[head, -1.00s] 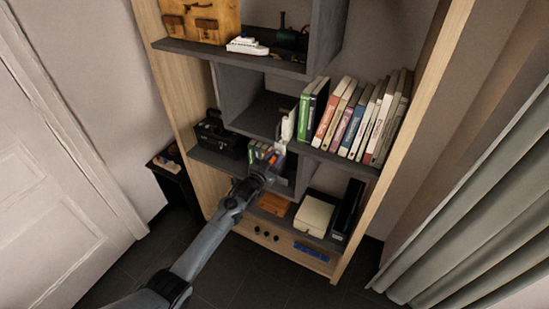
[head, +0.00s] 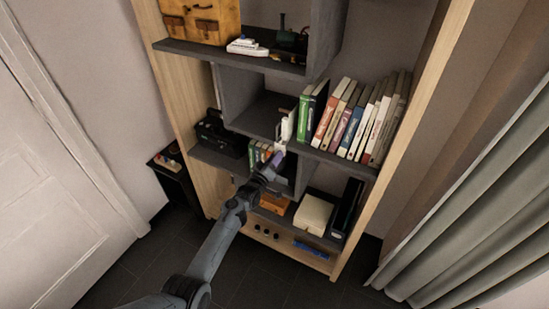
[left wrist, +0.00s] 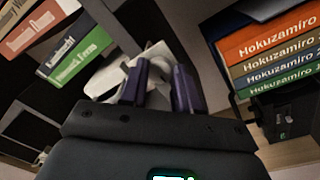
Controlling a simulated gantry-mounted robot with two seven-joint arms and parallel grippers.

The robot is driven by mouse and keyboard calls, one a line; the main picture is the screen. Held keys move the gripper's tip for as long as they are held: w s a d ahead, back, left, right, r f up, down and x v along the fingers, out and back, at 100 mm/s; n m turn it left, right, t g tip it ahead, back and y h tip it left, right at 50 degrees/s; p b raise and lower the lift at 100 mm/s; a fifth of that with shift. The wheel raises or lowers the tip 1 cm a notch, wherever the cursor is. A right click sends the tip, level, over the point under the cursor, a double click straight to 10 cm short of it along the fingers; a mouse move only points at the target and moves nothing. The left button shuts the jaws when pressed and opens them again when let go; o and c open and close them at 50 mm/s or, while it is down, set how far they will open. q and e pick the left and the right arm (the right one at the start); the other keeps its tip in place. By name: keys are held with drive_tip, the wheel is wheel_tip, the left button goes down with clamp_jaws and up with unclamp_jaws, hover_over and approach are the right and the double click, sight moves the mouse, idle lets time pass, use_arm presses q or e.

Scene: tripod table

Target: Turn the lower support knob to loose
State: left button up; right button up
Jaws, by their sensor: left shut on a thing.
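A small white stand-like object (head: 287,128) is on the shelf unit, left of the upper book row. It also shows in the left wrist view (left wrist: 118,72), behind the fingers. My left gripper (head: 280,156) reaches up to its lower end. In the left wrist view my left gripper's two purple fingers (left wrist: 160,88) are shut on a small pale, rounded part of it, which looks like the lower support knob (left wrist: 160,68). The fingers hide much of this part, so which way it is turned cannot be told. My right gripper is not in view.
A row of books (head: 352,118) stands right of the white object. More books (head: 259,153) stand close left of the gripper, with a dark toolbox (head: 217,132) beyond. Below are a white box (head: 313,214) and a black binder (head: 346,210). A curtain (head: 470,240) hangs at right.

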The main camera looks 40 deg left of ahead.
use_arm(q)
drive_tip(key=n, duration=0.4)
drive_tip(key=shift+p, duration=0.4)
drive_tip(key=o, duration=1.1)
drive_tip(key=shift+c, duration=0.2)
drive_tip(key=shift+s, duration=0.1)
drive_tip(key=p+v, duration=0.2)
drive_tip(key=v, duration=0.8)
drive_tip(key=shift+s+d, duration=0.25)
drive_tip(key=shift+s, duration=0.05)
